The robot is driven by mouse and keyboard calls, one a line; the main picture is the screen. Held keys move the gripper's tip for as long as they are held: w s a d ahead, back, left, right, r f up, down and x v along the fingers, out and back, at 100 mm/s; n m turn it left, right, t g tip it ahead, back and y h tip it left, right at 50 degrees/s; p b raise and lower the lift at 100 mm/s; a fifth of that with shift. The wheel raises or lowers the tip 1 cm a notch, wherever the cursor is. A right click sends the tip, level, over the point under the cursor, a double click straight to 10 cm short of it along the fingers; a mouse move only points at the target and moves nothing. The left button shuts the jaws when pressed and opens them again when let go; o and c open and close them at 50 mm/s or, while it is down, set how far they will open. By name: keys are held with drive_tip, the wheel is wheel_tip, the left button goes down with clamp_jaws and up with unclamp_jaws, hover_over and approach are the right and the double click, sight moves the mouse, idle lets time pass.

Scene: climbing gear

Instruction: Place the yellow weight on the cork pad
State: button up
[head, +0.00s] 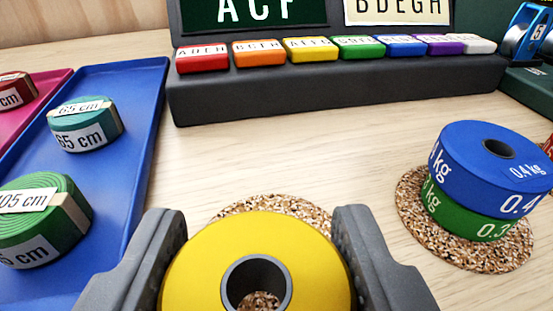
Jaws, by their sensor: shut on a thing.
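The yellow weight (205,255) is a thick disc with a grey-rimmed centre hole, at the bottom middle of the head view. My gripper (258,250) is shut on it, one finger on each side. A speckled brown cork pad (270,205) shows behind the weight's far edge and through its hole. The weight hides most of this pad, and I cannot tell whether they touch. A second cork pad (490,257) on the right carries a green weight (455,217) with a blue weight (470,158) stacked on top.
A blue tray (128,130) on the left holds a teal strap roll (82,125) and a green strap roll (42,222). A dark stand (330,92) with several coloured labelled blocks crosses the back. Bare wooden table (300,150) lies between.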

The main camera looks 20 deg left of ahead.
sight(272, 215)
drive_tip(key=x, duration=0.4)
drive_tip(key=shift+w+d+r+b, duration=0.15)
drive_tip(key=shift+w+r+b, duration=0.1)
drive_tip(key=shift+r+b, duration=0.05)
wheel_tip(272, 215, down, 4)
drive_tip(key=shift+r+b, duration=0.1)
drive_tip(key=shift+b, duration=0.8)
drive_tip(key=shift+r, duration=0.1)
drive_tip(key=o, duration=1.2)
drive_tip(key=shift+c, duration=0.2)
drive_tip(key=p+v, duration=0.3)
drive_tip(key=v, duration=0.9)
